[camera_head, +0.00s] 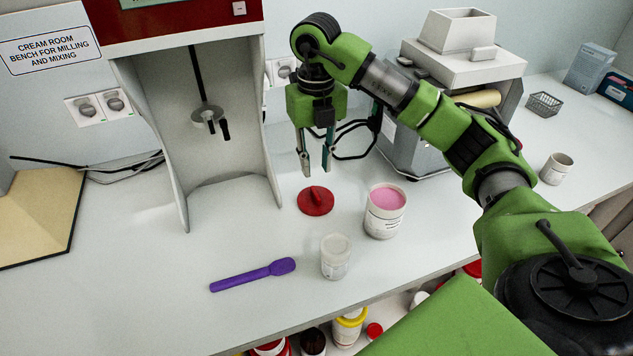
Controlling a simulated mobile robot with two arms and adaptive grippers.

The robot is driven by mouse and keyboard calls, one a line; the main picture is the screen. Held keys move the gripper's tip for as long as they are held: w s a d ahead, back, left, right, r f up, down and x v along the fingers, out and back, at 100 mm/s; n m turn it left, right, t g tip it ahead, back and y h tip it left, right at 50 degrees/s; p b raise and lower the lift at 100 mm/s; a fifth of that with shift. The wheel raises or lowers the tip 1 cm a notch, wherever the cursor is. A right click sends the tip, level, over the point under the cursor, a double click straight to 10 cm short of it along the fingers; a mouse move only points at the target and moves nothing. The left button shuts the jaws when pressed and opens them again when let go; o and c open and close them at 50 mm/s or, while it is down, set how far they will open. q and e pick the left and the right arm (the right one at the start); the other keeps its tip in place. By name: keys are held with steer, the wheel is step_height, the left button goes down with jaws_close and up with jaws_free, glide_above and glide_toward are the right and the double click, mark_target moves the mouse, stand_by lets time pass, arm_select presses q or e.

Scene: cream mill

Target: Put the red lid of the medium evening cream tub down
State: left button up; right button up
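The red lid (315,203) lies flat on the white bench, its raised grip facing up. The tub (385,212) stands upright to the right of the lid, open, with pink cream showing inside and a label on its side. My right gripper (316,165) hangs above the lid, pointing down. Its two fingers are apart with nothing between them, and they look clear of the lid. My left gripper does not show.
The mixer housing (230,190) stands left, the grey mill (425,140) behind right. A white cup (556,169) is far right. Bench left of the spatula is clear.

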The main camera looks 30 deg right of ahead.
steer(key=shift+r, duration=1.55)
